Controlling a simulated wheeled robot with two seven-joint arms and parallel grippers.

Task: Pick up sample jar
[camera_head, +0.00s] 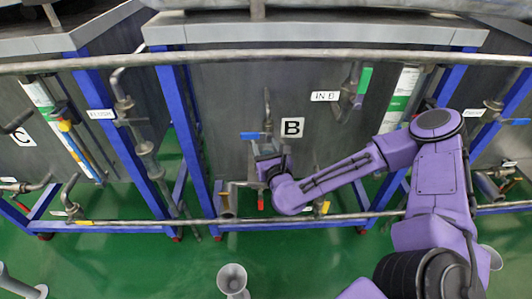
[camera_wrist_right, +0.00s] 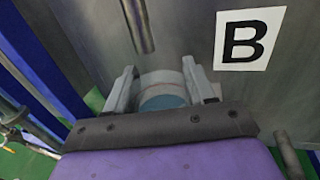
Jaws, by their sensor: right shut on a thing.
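My right gripper (camera_head: 268,158) is in front of tank B, near the blue-handled valve on its front. In the right wrist view, its two grey fingers (camera_wrist_right: 159,72) stand on either side of the sample jar (camera_wrist_right: 162,92), a round grey thing with a bluish-teal part, and are shut on it. The gripper body hides the near part of the jar. In the head view the jar is hidden behind my gripper and wrist. My left gripper is not in view.
The "B" label (camera_head: 292,128) is on the tank wall right beside the gripper. A blue valve handle (camera_head: 250,136) and a vertical pipe (camera_head: 267,105) are close by. Blue frame legs (camera_head: 185,130) and a low horizontal pipe (camera_head: 330,218) border the space.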

